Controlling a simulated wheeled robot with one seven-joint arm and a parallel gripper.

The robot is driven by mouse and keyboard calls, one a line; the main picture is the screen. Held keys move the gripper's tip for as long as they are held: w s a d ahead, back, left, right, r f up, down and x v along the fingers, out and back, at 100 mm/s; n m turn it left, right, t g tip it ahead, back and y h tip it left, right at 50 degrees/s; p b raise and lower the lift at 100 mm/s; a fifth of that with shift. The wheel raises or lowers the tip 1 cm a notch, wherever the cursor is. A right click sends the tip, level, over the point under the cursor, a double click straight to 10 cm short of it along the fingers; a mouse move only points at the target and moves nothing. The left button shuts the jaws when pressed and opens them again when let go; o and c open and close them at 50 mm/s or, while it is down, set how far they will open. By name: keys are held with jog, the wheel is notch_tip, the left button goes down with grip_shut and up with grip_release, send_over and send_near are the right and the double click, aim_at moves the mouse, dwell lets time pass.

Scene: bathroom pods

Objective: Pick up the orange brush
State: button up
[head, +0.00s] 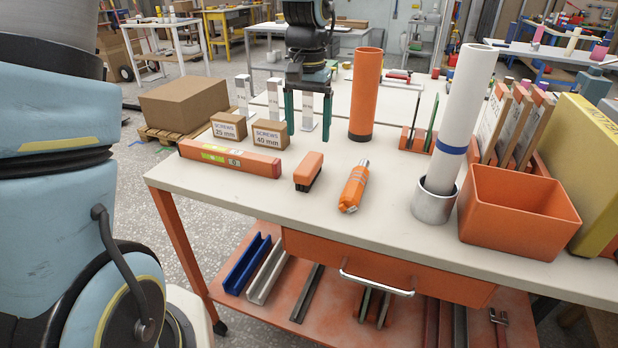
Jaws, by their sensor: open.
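The orange brush (308,170) lies on the near part of the white tabletop, left of the middle. It is a small orange block with dark bristles showing along its lower side. My gripper (308,128) points down behind the brush in the picture, with its two teal fingers spread apart. It is apart from the brush, and nothing is visibly held between the fingers. A narrow white box shows between the fingers; its exact depth relative to them is hard to tell.
An orange tube (365,95) stands behind; a white tube (461,120) and orange bin (515,212) are right. The tabletop in front of the brush is clear.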

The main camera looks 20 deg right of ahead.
aim_at(309, 162)
jog(key=f+p, duration=0.2)
jog(key=f, duration=0.8)
jog(key=shift+s+f, duration=0.15)
jog(key=shift+s, duration=0.05)
grip_shut()
dwell(0.4)
